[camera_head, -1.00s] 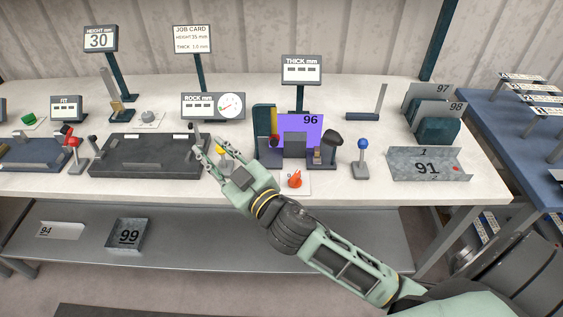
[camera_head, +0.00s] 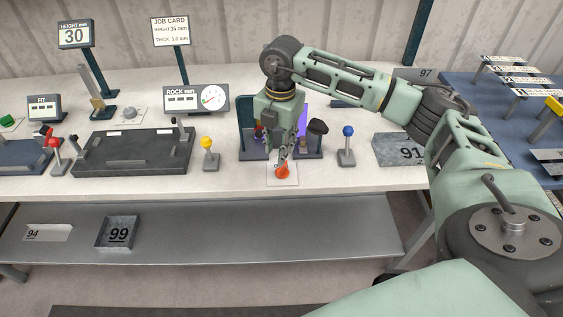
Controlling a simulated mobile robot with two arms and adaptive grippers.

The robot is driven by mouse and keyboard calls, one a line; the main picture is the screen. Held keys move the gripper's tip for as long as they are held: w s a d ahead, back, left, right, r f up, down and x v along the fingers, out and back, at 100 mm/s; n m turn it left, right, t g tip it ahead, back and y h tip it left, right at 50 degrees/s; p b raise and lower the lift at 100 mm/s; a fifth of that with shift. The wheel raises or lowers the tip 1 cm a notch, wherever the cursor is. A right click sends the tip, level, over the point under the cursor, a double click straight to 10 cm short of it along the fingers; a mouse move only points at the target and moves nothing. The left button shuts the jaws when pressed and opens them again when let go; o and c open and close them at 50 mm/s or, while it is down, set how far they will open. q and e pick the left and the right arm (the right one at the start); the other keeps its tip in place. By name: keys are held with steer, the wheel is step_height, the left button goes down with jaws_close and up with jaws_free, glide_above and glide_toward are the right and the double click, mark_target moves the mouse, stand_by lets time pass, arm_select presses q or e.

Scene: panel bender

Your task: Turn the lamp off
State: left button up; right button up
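An orange rotary knob (camera_head: 282,172) sits on a small white plate (camera_head: 290,182) near the front edge of the bench. My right gripper (camera_head: 283,157) points down right above the knob, its fingertips at or very near the knob's top. I cannot tell whether they touch it or how far apart they are. Behind the gripper stands a dark fixture (camera_head: 247,112) with a purple panel (camera_head: 303,120), mostly hidden by my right arm. I cannot make out which thing is the lamp or whether it is lit. My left gripper is out of view.
A yellow-knobbed lever (camera_head: 207,143) stands left of the orange knob and a blue-knobbed lever (camera_head: 348,132) stands right of it. A grey part marked 91 (camera_head: 395,150) lies farther right. A dark tray-like block (camera_head: 132,155) is to the left. The lower shelf (camera_head: 230,235) is mostly bare.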

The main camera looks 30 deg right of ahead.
mark_target(282, 169)
steer(key=shift+d+r+h, duration=0.1)
steer(key=shift+d+h, duration=0.2)
steer(key=shift+d, duration=0.4)
steer(key=shift+s+f, duration=0.1)
steer(key=shift+f, duration=0.2)
step_height(282, 169, down, 6)
steer(key=shift+f+p, duration=0.1)
steer(key=shift+p, duration=1)
steer(key=shift+f, duration=0.4)
steer(key=shift+a, duration=0.1)
steer(key=shift+c, duration=0.4)
jaws_close()
